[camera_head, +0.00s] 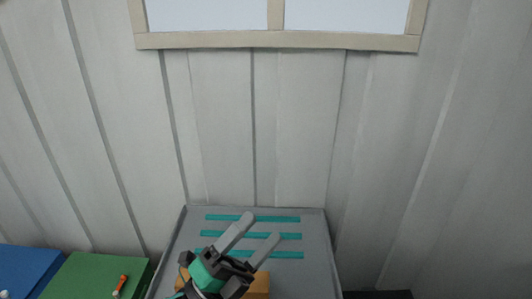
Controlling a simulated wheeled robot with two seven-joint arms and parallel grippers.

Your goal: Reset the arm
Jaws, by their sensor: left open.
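My left gripper (262,232) shows at the bottom centre, dark and teal with two pale grey fingers. The fingers are spread apart and point up and to the right, with nothing seen between them. It is above a grey panel or tray (312,222) marked with teal stripes (252,218). An orange block-like thing (259,287) shows behind and below the gripper, partly hidden by it. My right gripper is not in view.
At the lower left are a green surface (85,277) with a small orange-and-white item (121,284) on it, and a blue surface (22,268). A dark edge (378,295) lies at the lower right. A pale panelled wall (300,130) with a framed window (345,15) stands behind.

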